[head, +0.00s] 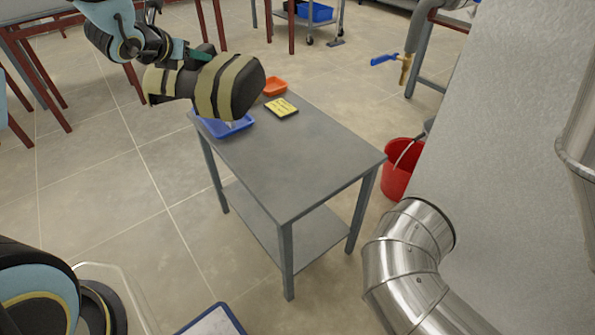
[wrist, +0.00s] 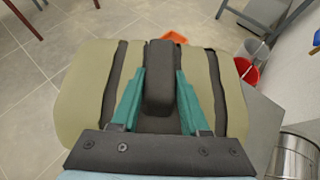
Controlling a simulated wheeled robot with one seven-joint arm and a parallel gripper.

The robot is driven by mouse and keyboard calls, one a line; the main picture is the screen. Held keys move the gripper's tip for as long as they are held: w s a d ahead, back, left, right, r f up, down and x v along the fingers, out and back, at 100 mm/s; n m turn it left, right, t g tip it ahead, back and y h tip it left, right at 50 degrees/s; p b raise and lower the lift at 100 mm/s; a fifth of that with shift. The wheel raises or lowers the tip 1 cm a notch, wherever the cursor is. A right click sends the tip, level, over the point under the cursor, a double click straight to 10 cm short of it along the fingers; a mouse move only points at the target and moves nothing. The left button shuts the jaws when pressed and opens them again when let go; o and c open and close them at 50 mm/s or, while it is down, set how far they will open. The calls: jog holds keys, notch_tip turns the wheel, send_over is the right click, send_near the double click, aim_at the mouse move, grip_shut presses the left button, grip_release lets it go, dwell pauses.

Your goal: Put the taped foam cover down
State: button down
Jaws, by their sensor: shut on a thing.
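The taped foam cover (head: 229,84) is a dark, rounded piece with tan bands around it. My gripper (head: 199,56) is shut on it and holds it above the far left end of the grey table (head: 300,165). In the wrist view the cover (wrist: 85,95) fills the middle of the picture. The green fingers of my gripper (wrist: 160,85) close on a dark raised part of it. The cover appears to be in the air, apart from the tabletop. It hides part of the table's far left corner.
A blue tray (head: 226,127), an orange tray (head: 274,87) and a yellow-topped pad (head: 282,108) are at the table's far end. The near and middle tabletop is bare. A red bucket (head: 397,180) stands right of it. Silver ducting (head: 408,255) is at the near right.

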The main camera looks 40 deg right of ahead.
aim_at(241, 71)
jog(key=s+d+f+m+g+b, duration=0.1)
jog(key=s+d+b, duration=0.1)
jog(key=s+d+f+m+g+h+b, duration=0.1)
jog(key=s+d+b, duration=0.2)
jog(key=s+d+f+m+g+b, duration=0.1)
jog(key=s+d+f+b, duration=0.1)
jog(key=s+d, duration=0.1)
jog(key=shift+s+d+m+h, duration=0.25)
jog(key=shift+m+h, duration=0.05)
jog(key=shift+m, duration=0.1)
jog(key=s+d+f+m+g+b, duration=0.1)
jog(key=s+d+m+g+b, duration=0.15)
jog(key=s+b, duration=0.2)
jog(key=s+d+f+m+g+b, duration=0.1)
jog(key=s+d+g+b, duration=0.15)
jog(key=s, duration=0.35)
notch_tip(241, 71, down, 9)
jog(key=d+b, duration=0.1)
jog(key=b, duration=0.2)
jog(key=shift+f+t, duration=0.15)
jog(key=shift+t, duration=0.25)
jog(key=shift+f+b, duration=0.1)
jog(key=shift+b, duration=0.25)
jog(key=shift+c, duration=2)
grip_release()
